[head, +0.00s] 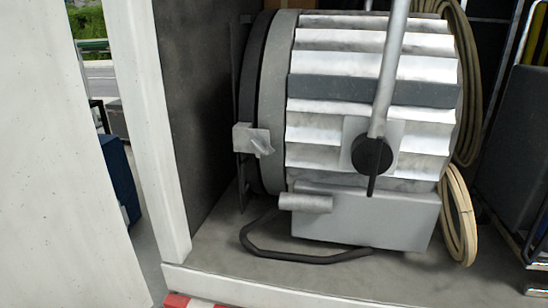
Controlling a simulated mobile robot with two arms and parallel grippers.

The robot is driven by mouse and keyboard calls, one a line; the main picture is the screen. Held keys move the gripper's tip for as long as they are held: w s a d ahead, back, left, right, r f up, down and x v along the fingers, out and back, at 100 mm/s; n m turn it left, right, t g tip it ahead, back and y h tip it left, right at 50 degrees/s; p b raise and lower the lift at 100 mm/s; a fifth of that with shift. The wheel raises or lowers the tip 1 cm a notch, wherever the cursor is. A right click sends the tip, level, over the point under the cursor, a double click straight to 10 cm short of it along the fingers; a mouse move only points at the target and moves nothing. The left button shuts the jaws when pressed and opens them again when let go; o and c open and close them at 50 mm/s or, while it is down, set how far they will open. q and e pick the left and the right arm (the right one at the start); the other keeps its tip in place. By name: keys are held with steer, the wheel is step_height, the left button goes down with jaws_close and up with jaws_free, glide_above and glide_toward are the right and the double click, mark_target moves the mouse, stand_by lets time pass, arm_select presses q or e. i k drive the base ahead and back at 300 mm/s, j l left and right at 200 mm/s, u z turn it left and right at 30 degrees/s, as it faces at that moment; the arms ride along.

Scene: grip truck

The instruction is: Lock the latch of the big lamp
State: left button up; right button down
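The big lamp (330,150) lies on its side on the truck floor, with a ribbed silver housing and a dark front ring at its left end. The latch (254,140) is a small light-grey piece at the lamp's front ring, with a short lever sticking out to the right. I cannot tell from this view whether it is locked. A silver yoke bar with a black knob (371,155) crosses the lamp's side. Neither of my grippers shows in the head view.
A white door panel (60,170) and a white post (150,130) stand on the left. Coiled beige cable (459,215) hangs at the lamp's right end. A dark cart (515,150) stands at the far right. A black bent bar (300,257) lies low before the lamp. The truck floor's front strip is clear.

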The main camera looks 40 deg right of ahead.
mark_target(258, 145)
steer(key=i, duration=0.45)
steer(key=z, duration=1.65)
